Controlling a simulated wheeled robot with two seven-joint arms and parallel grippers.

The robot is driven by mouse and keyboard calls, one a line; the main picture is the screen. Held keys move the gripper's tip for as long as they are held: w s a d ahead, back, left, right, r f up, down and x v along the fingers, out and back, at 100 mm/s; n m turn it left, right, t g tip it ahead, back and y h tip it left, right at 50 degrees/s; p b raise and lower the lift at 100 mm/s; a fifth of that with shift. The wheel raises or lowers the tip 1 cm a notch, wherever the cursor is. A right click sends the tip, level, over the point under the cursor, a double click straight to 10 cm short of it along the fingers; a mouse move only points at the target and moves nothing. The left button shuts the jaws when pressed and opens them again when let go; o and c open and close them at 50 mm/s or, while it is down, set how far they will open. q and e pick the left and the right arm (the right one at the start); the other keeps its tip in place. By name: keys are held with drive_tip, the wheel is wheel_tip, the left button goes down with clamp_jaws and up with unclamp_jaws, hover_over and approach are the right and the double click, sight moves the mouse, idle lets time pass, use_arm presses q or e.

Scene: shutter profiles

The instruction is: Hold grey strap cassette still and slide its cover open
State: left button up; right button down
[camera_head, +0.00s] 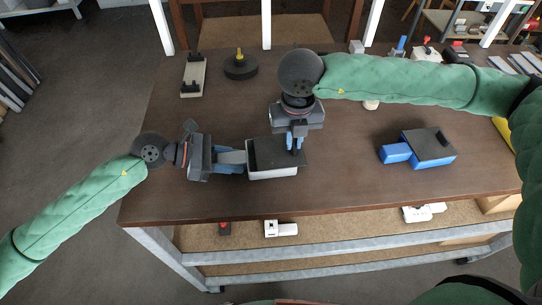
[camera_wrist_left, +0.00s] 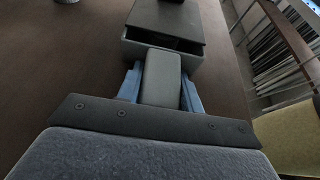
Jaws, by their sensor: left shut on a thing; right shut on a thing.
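The grey strap cassette (camera_head: 272,174) lies on the brown table in front of me, its dark flat cover (camera_head: 268,150) on top. The cover overhangs the body's right side slightly. In the left wrist view the cover (camera_wrist_left: 165,20) sits back from the near wall of the body (camera_wrist_left: 190,68), leaving a narrow dark gap. My left gripper (camera_head: 240,158) is shut on the cassette's grey end block (camera_wrist_left: 161,78), with blue fingers on both sides. My right gripper (camera_head: 295,148) comes down from above, shut at the cover's right part; its fingers hide what they grip.
A blue cassette (camera_head: 398,153) with a dark cover lies to the right. A black round piece (camera_head: 240,68) and a pale block with dark fittings (camera_head: 194,76) stand at the back left. A lower shelf (camera_head: 340,238) holds small white parts. The table's front middle is clear.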

drive_tip(key=shift+d, duration=1)
drive_tip(key=shift+w+d, duration=0.15)
drive_tip(key=shift+d, duration=2.05)
drive_tip(key=shift+w+d, duration=0.1)
drive_tip(key=shift+d, duration=1)
drive_tip(key=c, duration=1.5)
unclamp_jaws()
drive_tip(key=shift+r, duration=0.1)
